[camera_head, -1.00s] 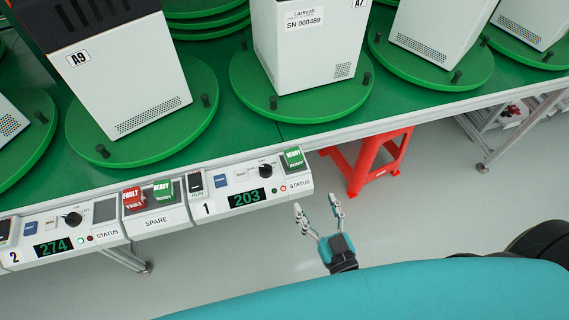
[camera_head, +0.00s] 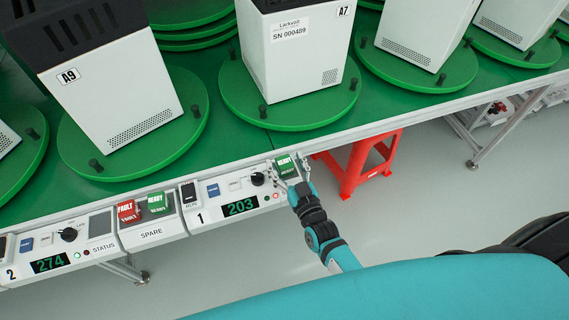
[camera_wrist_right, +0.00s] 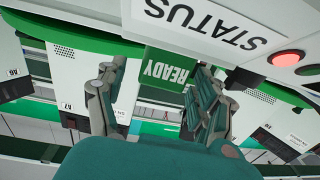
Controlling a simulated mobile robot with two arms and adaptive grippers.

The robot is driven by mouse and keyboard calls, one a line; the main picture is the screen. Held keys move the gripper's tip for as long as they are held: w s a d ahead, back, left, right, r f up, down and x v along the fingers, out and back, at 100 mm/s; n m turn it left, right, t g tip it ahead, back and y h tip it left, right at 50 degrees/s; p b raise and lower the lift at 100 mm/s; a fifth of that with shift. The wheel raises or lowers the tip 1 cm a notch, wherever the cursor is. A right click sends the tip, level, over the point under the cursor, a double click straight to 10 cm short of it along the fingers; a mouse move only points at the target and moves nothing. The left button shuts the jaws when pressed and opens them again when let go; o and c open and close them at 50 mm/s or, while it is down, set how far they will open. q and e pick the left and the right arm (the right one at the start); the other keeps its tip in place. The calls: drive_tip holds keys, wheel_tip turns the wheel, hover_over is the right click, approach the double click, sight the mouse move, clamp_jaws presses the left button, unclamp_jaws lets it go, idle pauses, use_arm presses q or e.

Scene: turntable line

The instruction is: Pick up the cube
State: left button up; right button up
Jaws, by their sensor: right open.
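A green cube marked READY (camera_head: 285,163) sits at the right end of control panel 1, at the table's front edge. My right gripper (camera_head: 289,172) is open at this cube, with one finger to each side of it in the head view. In the right wrist view the green cube (camera_wrist_right: 166,69) shows between the two spread fingers; I cannot tell whether they touch it. Another green READY cube (camera_head: 156,204) and a red FAULT cube (camera_head: 128,211) sit in the SPARE tray further left. My left gripper is not in view.
White units marked A7 (camera_head: 296,60) and A9 (camera_head: 115,90) stand on green turntables along the green table. A red stool (camera_head: 358,170) stands under the table edge, right of my right gripper. The floor in front is clear.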

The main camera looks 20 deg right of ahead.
drive_tip(key=shift+w, duration=0.7)
drive_tip(key=shift+s, duration=0.1)
drive_tip(key=c, duration=1.3)
drive_tip(key=shift+r, duration=0.15)
